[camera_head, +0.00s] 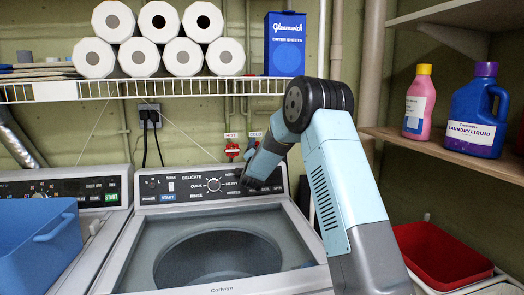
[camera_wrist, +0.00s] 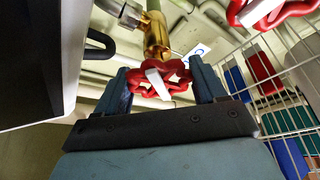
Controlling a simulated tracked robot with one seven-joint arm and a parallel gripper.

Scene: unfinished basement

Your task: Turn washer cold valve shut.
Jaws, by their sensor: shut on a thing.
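The washer cold valve shows in the wrist view as a red handwheel (camera_wrist: 178,84) on a brass body (camera_wrist: 156,38). My gripper (camera_wrist: 161,80) has one dark finger on each side of the wheel and is shut on it. A pale bar crosses the wheel's front. In the head view, my arm reaches over the washer's control panel to the wall below the COLD label (camera_head: 255,134); my arm mostly hides the cold valve and the grip there. The red hot valve (camera_head: 232,150) sits just left, below the HOT label.
A second red handwheel (camera_wrist: 275,8) is close by at upper right in the wrist view. The washer (camera_head: 150,250) stands below my arm. A wire shelf (camera_head: 50,92) with white rolls and a blue box (camera_head: 285,45) is above. A wooden shelf (camera_head: 450,153) holds bottles at right.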

